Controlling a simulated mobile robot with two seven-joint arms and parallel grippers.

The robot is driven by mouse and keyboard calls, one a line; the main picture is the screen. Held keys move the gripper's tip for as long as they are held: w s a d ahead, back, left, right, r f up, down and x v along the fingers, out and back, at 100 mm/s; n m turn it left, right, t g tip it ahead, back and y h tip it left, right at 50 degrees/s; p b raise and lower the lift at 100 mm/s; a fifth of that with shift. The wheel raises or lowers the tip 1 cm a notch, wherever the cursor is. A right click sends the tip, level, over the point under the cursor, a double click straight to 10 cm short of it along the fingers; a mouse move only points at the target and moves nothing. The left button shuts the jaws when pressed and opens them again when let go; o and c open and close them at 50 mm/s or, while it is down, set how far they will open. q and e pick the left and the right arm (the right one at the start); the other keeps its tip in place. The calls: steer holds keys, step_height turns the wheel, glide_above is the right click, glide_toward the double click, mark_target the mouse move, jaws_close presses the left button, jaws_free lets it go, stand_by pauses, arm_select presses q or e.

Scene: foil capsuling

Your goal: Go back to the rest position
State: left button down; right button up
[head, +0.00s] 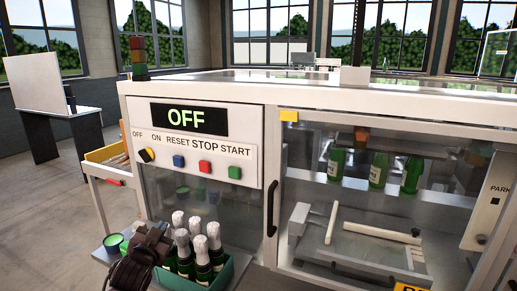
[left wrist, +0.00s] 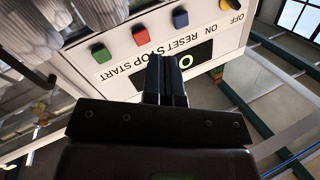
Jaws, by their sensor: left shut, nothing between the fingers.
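My left gripper (head: 150,245) is low at the left in the head view, dark, beside the foil-topped bottles and in front of the machine. In the left wrist view its two fingers (left wrist: 166,80) are together with nothing between them. The machine's control panel (head: 188,172) shows a lit green OFF on its display (head: 189,118). Below are a black and yellow knob (head: 146,155), a blue RESET button (head: 179,161), a red STOP button (head: 204,167) and a green START button (head: 235,172). The fingers overlap the panel in the wrist view; it appears upside down there.
A green crate (head: 225,276) of several white-foiled bottles (head: 201,250) stands right of the gripper, close by. A green cup (head: 113,240) is at its left. Green bottles (head: 378,170) stand behind the machine's glass. A yellow bin (head: 104,154) is left of the machine.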

arm_select(q)
steer(key=s+f+n+g, duration=0.1)
steer(key=s+f+g, duration=0.1)
steer(key=s+f, duration=0.6)
steer(key=s+f+n+g, duration=0.2)
steer(key=s+f, duration=0.6)
steer(key=s, duration=0.7)
steer(key=s+a+f+n+g, duration=0.1)
steer(key=s+f+g, duration=0.1)
steer(key=s+f, duration=0.6)
steer(key=s+b, duration=0.1)
steer(key=s, duration=0.3)
steer(key=shift+f+y, duration=0.35)
steer(key=shift+y, duration=0.05)
